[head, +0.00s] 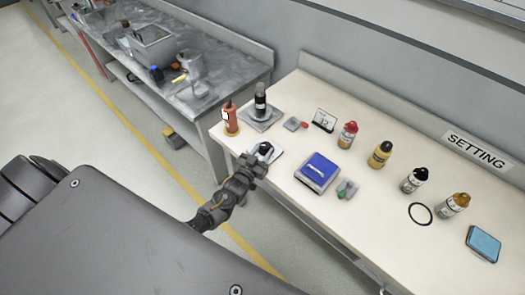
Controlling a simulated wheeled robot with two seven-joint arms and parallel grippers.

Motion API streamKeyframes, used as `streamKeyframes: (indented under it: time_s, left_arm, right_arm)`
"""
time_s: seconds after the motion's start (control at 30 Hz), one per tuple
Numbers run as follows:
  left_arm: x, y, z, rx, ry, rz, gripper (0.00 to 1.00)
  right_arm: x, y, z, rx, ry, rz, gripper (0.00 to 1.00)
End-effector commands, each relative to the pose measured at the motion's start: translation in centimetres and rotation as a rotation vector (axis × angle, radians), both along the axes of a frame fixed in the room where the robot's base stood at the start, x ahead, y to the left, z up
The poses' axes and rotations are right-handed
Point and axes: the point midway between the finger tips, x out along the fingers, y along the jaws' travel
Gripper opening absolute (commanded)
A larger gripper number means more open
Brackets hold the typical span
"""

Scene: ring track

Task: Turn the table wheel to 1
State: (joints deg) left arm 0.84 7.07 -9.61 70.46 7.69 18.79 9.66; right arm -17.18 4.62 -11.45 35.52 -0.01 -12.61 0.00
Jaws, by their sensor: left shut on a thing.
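My left gripper (260,158) reaches in over the front left edge of the white table (292,194). It is shut on a small dark knob-like part, which I take to be the table wheel (266,148), on a pale plate (277,155). The fingers cover much of the wheel, and no marks or number on it can be read. A small white card (324,120) with a number, seemingly 12, stands further back. My right gripper is not in view.
An orange bottle (231,118) and a grey stand with a dark bottle (260,98) are close behind the gripper. A blue box (317,171) lies to its right. Several bottles, a black ring (420,214) and a blue pad (483,243) are further right. A grey bench (199,85) stands at left.

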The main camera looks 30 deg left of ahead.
Motion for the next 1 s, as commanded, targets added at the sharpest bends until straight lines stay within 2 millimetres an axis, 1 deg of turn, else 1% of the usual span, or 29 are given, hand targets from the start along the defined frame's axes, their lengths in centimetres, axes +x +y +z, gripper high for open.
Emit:
streamKeyframes:
  time_s: [0.27, 0.3, 0.47, 0.77, 0.87, 0.97, 1.0]
  left_arm:
    - [0.0, 0.0, 0.0, 0.000, -0.001, 0.001, 0.15]
    - [0.0, 0.0, 0.0, 0.000, -0.001, 0.001, 0.39]
    - [0.0, 0.0, 0.0, 0.000, -0.001, 0.000, 0.59]
    - [-0.1, 0.0, 0.0, 0.000, 0.000, 0.000, 0.59]
    - [-1.0, 0.1, -0.2, 0.000, 0.001, 0.000, 0.59]
    - [-2.7, 0.1, -0.2, 0.000, 0.002, 0.000, 0.59]
    - [-3.5, 0.2, -0.3, 0.000, 0.002, 0.000, 0.59]
  right_arm:
    - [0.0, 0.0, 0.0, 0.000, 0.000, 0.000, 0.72]
    - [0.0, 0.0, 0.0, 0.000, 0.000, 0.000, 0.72]
    - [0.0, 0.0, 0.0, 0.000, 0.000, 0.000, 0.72]
    - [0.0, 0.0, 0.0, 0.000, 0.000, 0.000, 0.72]
    - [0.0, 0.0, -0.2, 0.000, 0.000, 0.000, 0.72]
    - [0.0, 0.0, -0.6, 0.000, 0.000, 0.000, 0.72]
    - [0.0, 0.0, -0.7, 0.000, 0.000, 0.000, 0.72]
